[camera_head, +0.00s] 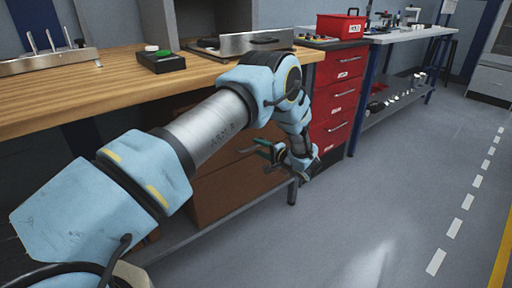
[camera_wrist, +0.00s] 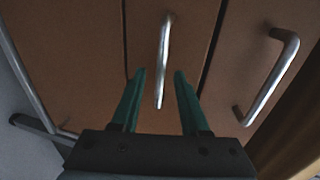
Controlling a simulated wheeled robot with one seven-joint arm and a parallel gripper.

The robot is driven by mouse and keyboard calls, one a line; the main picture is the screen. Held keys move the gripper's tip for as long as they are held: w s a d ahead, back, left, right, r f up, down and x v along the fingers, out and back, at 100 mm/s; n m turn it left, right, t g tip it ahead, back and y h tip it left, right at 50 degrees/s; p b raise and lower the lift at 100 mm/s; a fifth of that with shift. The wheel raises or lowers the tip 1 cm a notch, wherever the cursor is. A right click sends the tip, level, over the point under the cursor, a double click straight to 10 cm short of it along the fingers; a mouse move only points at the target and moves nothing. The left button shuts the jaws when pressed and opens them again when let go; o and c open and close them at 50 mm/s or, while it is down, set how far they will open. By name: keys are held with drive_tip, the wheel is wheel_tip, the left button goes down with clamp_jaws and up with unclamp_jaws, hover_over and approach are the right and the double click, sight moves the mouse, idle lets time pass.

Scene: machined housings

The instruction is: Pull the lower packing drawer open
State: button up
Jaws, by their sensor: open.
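The brown drawer unit (camera_head: 225,190) stands under the wooden bench, partly hidden by my arm. In the wrist view, turned on its side, one brown drawer front (camera_wrist: 145,35) carries a metal bar handle (camera_wrist: 164,50). A second drawer's handle (camera_wrist: 268,78) is to its right. Which one is the lower drawer is hard to tell. The fronts look closed. My gripper (camera_wrist: 160,74) is open and empty, its two green fingers on either side of the middle handle's line. Contact is not visible. In the head view my gripper (camera_head: 266,149) is beside the drawer unit.
A metal bar (camera_wrist: 25,75) crosses the wrist view's left. Floor (camera_head: 370,200) at right is clear.

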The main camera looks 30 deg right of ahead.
drive_tip(key=shift+x, duration=1.2)
drive_tip(key=shift+a, duration=0.1)
clamp_jaws()
idle(0.5)
